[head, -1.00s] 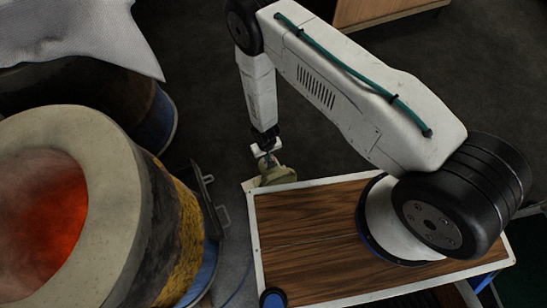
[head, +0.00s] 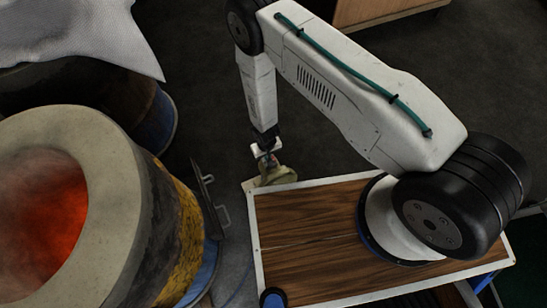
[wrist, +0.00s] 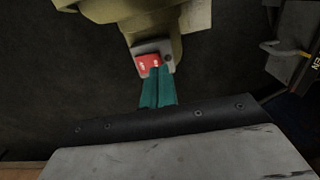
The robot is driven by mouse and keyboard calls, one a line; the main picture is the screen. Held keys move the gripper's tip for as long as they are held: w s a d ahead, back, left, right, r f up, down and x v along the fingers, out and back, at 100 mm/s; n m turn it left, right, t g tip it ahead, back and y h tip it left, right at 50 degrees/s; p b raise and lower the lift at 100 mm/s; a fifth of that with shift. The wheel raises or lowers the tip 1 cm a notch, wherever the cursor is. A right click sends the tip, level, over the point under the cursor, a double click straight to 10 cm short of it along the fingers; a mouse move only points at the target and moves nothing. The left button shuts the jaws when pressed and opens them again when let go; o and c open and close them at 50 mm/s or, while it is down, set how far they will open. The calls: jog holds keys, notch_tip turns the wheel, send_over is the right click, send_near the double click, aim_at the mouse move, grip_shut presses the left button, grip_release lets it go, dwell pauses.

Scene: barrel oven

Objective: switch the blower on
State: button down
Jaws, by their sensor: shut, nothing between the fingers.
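The blower (head: 279,176) is an olive-beige housing at the far left corner of the wood-topped cart. In the wrist view its body (wrist: 150,22) fills the upper middle. A small grey switch box on it carries a red rocker switch (wrist: 146,62) with pale marks too small to read. My gripper (wrist: 157,70) has teal fingers, shut together and empty. Their tips overlap the lower right part of the red switch in that view. I cannot tell whether they touch or press it. In the head view my gripper (head: 268,155) is small and close beside the blower.
The cart top (head: 310,225) is mostly bare apart from my arm's base. A wooden cabinet (head: 375,12) stands at the back. Dark floor lies between.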

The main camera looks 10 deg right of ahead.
jog(key=shift+f, duration=0.9)
dwell(0.5)
jog(key=shift+r, duration=3.5)
jog(key=shift+s, duration=0.1)
